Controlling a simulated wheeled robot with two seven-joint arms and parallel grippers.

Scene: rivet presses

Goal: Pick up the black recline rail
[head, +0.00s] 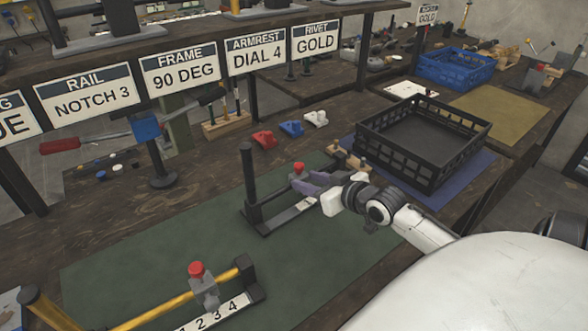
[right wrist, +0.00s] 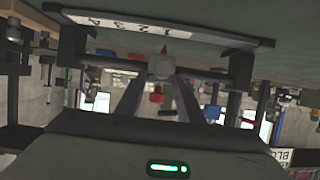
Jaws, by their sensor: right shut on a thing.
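The black recline rail (head: 249,178) is at the middle of the green mat in the head view, with a black end post, a dark base and a red-topped knob. My right gripper (head: 312,186) reaches it from the right and is shut on it near the knob. In the right wrist view the rail's numbered white strip (right wrist: 115,23) runs along its base, and my right gripper's fingers (right wrist: 158,88) close at the grey slider on the crossbar. I cannot tell whether the base is clear of the mat. My left gripper is not in view.
A gold rail (head: 160,306) with a red knob stands on the green mat (head: 150,255) at front left. A black crate (head: 400,158) stands on a blue mat to the right. Red, blue and white small parts (head: 290,128) lie behind. Hanging signs (head: 180,70) line the shelf edge.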

